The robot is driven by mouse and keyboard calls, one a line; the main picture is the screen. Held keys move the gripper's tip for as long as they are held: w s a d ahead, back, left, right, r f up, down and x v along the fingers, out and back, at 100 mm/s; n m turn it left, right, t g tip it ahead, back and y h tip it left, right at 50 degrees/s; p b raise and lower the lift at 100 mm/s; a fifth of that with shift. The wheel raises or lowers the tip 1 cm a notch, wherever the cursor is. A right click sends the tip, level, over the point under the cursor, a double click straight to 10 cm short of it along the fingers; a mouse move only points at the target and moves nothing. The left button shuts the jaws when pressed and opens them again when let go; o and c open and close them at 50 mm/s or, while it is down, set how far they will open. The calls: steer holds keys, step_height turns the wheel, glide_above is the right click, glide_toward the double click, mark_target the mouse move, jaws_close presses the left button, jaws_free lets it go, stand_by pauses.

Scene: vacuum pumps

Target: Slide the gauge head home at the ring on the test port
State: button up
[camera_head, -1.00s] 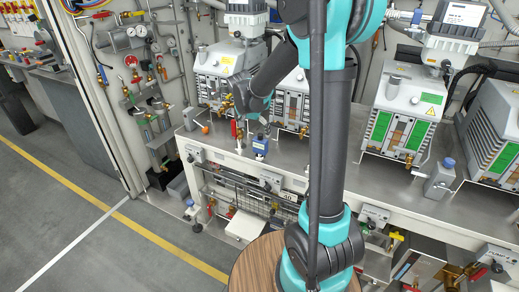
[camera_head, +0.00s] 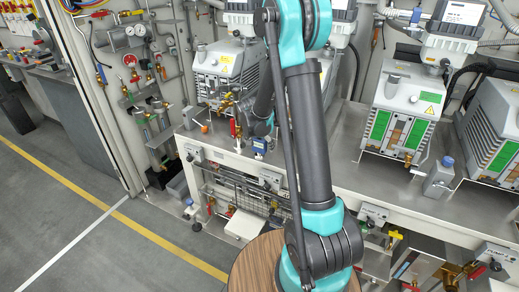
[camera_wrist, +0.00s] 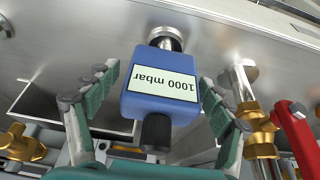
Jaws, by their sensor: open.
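The blue gauge head (camera_wrist: 160,88) has a pale label reading "1000 mbar", upside down in the wrist view, and a black stub at its near end. Its far end meets or nearly meets a shiny metal ring (camera_wrist: 166,38); I cannot tell whether any gap is left. In the head view the gauge head (camera_head: 259,146) is small, at the bench's front left. My gripper (camera_wrist: 158,80) is open, with one green-grey finger on each side of the gauge head and visible gaps to both. In the head view my arm largely hides the gripper.
A brass fitting (camera_wrist: 259,138) and a red lever (camera_wrist: 296,135) stand close to the right finger in the wrist view. Vacuum pumps (camera_head: 404,112) stand along the bench (camera_head: 345,150). The grey floor (camera_head: 95,225) at left is clear.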

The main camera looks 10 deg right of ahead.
steer(key=shift+x, duration=0.9)
steer(key=c, duration=1.5)
steer(key=shift+r, duration=0.15)
steer(key=shift+c, duration=0.2)
